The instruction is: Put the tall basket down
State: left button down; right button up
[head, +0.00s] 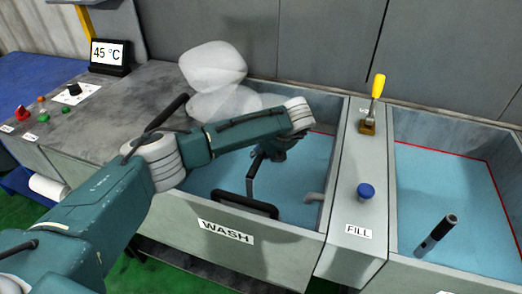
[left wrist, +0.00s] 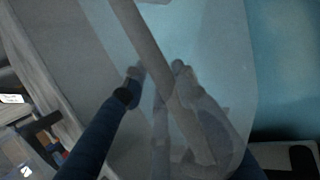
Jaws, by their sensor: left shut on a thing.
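My left gripper (head: 272,150) is over the WASH tank (head: 225,232), partly hidden by my own forearm. In the left wrist view my left gripper (left wrist: 157,78) is shut on a grey bar (left wrist: 165,70), which I take as the handle of the tall basket. In the head view a thin dark upright (head: 250,178) hangs below the gripper, near a black rounded frame (head: 245,204) at the tank's front wall. The basket's body is not clearly visible, and I cannot tell whether it touches the tank floor. My right gripper is not in view.
White steam (head: 213,75) hangs behind my arm. A divider with a yellow lever (head: 376,90), a blue knob (head: 366,190) and a FILL label separates the tanks. A dark rod (head: 436,235) stands in the right tank. A 45 °C display (head: 109,54) stands back left.

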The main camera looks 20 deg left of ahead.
pick_arm(q)
jog(key=shift+w+f+b, duration=0.1)
jog(key=shift+f+b, duration=0.2)
jog(key=shift+b, duration=0.1)
jog(key=c, duration=1.4)
grip_release()
jog(key=shift+o, duration=0.2)
jog(key=shift+r+p, duration=0.2)
jog(key=shift+p, duration=0.15)
jog(key=shift+r+p, duration=0.5)
jog(key=b+v, duration=0.2)
jog(key=v, duration=0.9)
jog(key=shift+s+d+r, duration=0.2)
jog(key=shift+s+d, duration=0.1)
jog(key=shift+s, duration=0.05)
